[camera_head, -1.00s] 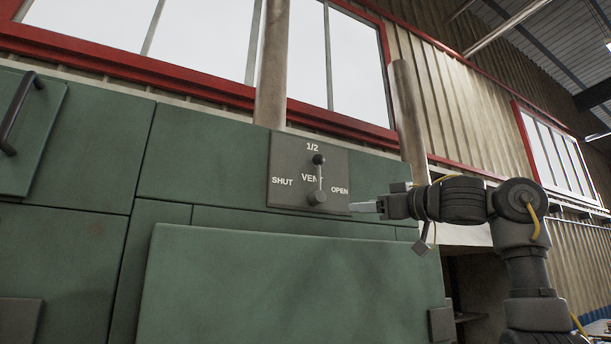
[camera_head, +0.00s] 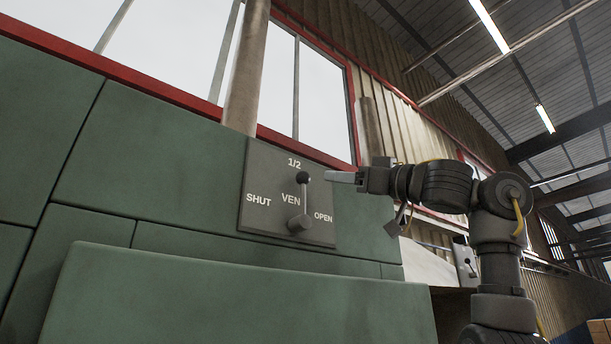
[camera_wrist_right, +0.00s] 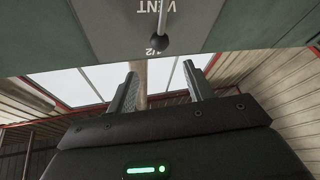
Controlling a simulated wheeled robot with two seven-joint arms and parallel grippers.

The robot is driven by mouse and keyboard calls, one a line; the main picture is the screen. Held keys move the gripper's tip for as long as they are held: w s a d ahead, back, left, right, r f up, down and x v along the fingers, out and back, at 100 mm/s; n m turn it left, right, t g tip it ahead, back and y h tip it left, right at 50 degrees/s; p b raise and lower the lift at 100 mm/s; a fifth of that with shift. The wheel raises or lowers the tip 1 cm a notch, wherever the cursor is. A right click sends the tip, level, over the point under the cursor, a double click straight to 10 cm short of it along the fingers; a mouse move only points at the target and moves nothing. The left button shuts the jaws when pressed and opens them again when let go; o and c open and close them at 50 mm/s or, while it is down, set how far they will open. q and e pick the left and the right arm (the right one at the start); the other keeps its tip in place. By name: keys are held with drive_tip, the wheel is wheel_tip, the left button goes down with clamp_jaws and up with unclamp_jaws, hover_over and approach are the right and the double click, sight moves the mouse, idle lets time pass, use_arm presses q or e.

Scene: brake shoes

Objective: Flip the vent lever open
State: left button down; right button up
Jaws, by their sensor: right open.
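The vent lever (camera_head: 305,200) is a light rod with a dark ball knob on a grey plate (camera_head: 262,168) marked SHUT, 1/2, VENT and OPEN. It stands nearly upright, its knob just below the 1/2 mark. My right gripper (camera_head: 334,177) is just right of the knob in the head view, apart from it as far as I can tell. In the right wrist view the two fingers of my right gripper (camera_wrist_right: 162,90) are spread with nothing between them. The lever's knob (camera_wrist_right: 158,42) shows beyond the fingertips. My left gripper is not in view.
The plate sits on a green panelled cabinet (camera_head: 130,165), with a green block (camera_head: 230,300) protruding below it. A vertical pipe (camera_head: 246,75) rises behind the cabinet. A red-framed window (camera_head: 300,80) is behind. The space before the plate is otherwise clear.

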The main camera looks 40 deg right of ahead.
sight(309, 176)
drive_tip(key=p+x, duration=0.1)
drive_tip(key=x, duration=0.1)
drive_tip(key=p+x, duration=0.1)
drive_tip(key=x, duration=0.1)
drive_tip(key=p+x, duration=0.1)
drive_tip(key=x, duration=0.1)
drive_tip(key=shift+w+a+f, duration=0.1)
drive_tip(key=shift+w+f, duration=0.05)
drive_tip(key=shift+w, duration=0.25)
drive_tip(key=p+x, duration=0.1)
drive_tip(key=x, duration=0.1)
drive_tip(key=p+x, duration=0.1)
drive_tip(key=x, duration=0.1)
drive_tip(key=shift+w+f, duration=0.15)
drive_tip(key=shift+f, duration=0.05)
drive_tip(key=shift+r+p, duration=0.15)
drive_tip(key=shift+p, duration=0.2)
drive_tip(key=shift+r, duration=0.1)
drive_tip(key=shift+w+a, duration=0.1)
drive_tip(key=shift+w, duration=0.2)
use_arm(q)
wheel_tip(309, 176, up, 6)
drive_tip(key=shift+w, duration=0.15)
use_arm(e)
drive_tip(key=shift+s, duration=0.1)
clamp_jaws()
